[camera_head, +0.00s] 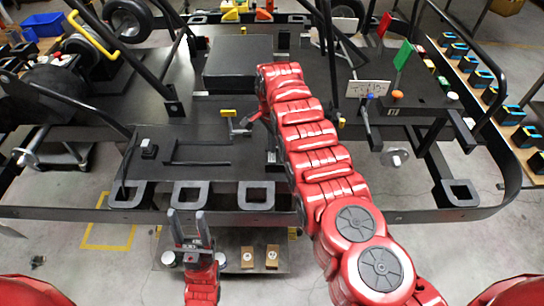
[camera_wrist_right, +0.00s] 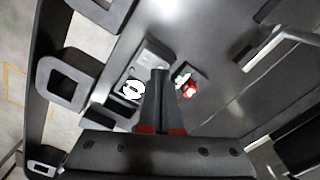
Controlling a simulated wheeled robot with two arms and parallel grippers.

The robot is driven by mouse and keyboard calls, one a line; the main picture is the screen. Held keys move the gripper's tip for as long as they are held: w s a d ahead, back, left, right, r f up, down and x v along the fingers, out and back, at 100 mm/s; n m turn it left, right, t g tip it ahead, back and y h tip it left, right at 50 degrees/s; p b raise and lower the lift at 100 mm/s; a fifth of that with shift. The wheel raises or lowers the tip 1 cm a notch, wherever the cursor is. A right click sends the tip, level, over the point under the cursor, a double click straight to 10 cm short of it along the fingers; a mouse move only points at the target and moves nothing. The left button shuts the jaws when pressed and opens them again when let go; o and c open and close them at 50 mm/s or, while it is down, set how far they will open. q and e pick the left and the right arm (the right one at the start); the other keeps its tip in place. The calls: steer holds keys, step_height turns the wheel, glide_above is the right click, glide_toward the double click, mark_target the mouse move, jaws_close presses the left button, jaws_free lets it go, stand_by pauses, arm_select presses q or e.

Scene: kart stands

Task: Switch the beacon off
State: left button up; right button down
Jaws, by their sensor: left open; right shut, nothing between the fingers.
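An orange dome (camera_head: 397,94), which may be the beacon, sits on the dark deck at the right in the head view; whether it is lit I cannot tell. My right gripper (camera_wrist_right: 160,96) is shut and empty in the right wrist view; my red arm hides it in the head view. Just right of its fingertips is a small dark block with a red part (camera_wrist_right: 189,88) and a white piece. Left of them is a grey fitting with a white round face (camera_wrist_right: 132,90). Contact cannot be told. My left gripper (camera_head: 190,228) is open and empty, below the stand's front rail.
The black kart frame (camera_head: 80,213) has square loops along its front rail. A green flag (camera_head: 403,54) and a white plate (camera_head: 368,89) stand at the right. A shelf with several black-and-blue items (camera_head: 469,64) is far right. Grey floor is free at the lower left.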

steer(key=shift+f+b, duration=0.65)
steer(key=shift+f, duration=0.15)
steer(key=shift+r, duration=0.1)
steer(key=shift+r+p, duration=0.85)
step_height(320, 180, up, 3)
steer(key=shift+f+p, duration=0.1)
steer(key=shift+p, duration=1)
steer(key=shift+r+p, duration=0.55)
steer(key=shift+r, duration=0.7)
steer(key=shift+a+f, duration=0.1)
